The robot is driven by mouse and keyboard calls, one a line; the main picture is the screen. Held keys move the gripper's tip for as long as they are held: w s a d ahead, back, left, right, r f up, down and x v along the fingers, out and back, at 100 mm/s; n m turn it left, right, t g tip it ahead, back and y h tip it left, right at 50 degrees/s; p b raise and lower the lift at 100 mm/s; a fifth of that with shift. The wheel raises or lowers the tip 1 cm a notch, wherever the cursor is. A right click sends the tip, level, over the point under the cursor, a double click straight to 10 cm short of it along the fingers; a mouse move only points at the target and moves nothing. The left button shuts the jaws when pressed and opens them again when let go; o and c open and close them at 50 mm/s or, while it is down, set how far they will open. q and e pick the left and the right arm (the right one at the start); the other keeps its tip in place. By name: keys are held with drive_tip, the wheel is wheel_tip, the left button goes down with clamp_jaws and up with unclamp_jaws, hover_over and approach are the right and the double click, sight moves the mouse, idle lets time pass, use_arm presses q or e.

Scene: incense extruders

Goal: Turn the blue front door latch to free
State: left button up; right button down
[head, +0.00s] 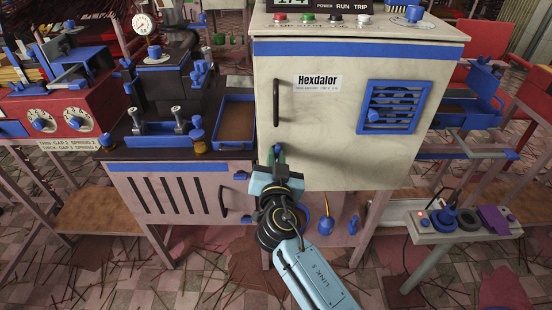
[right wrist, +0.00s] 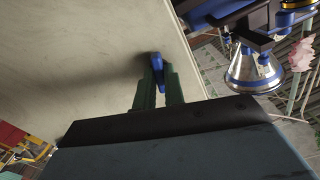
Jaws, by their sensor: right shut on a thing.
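The cream cabinet door (head: 340,140) carries a Hexdalor label and a dark vertical handle (head: 276,103). In the right wrist view the blue latch (right wrist: 157,68) sits near the door's lower edge, between the two green fingers of my right gripper (right wrist: 160,88). The gripper is shut on it. In the head view my right gripper (head: 276,157) reaches up to the lower left of the door, and its fingers mostly hide the latch. My left gripper is not in view.
A blue vent grille (head: 391,107) stands out at the door's right. A blue-rimmed tray (head: 235,119) lies left of the cabinet. A grey panel with knobs (head: 457,222) is at the right. Thin sticks litter the tiled floor.

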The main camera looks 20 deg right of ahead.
drive_tip(key=shift+n, duration=0.7)
drive_tip(key=shift+n+b, duration=0.4)
drive_tip(key=shift+n, duration=0.5)
drive_tip(key=n, duration=0.2)
drive_tip(key=shift+n, duration=0.3)
drive_tip(key=n, duration=0.3)
drive_tip(key=shift+n, duration=1.1)
use_arm(q)
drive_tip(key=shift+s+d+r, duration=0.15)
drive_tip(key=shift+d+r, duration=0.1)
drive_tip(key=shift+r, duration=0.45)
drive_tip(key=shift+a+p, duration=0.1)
drive_tip(key=shift+p, duration=0.2)
use_arm(e)
drive_tip(key=shift+n, duration=0.3)
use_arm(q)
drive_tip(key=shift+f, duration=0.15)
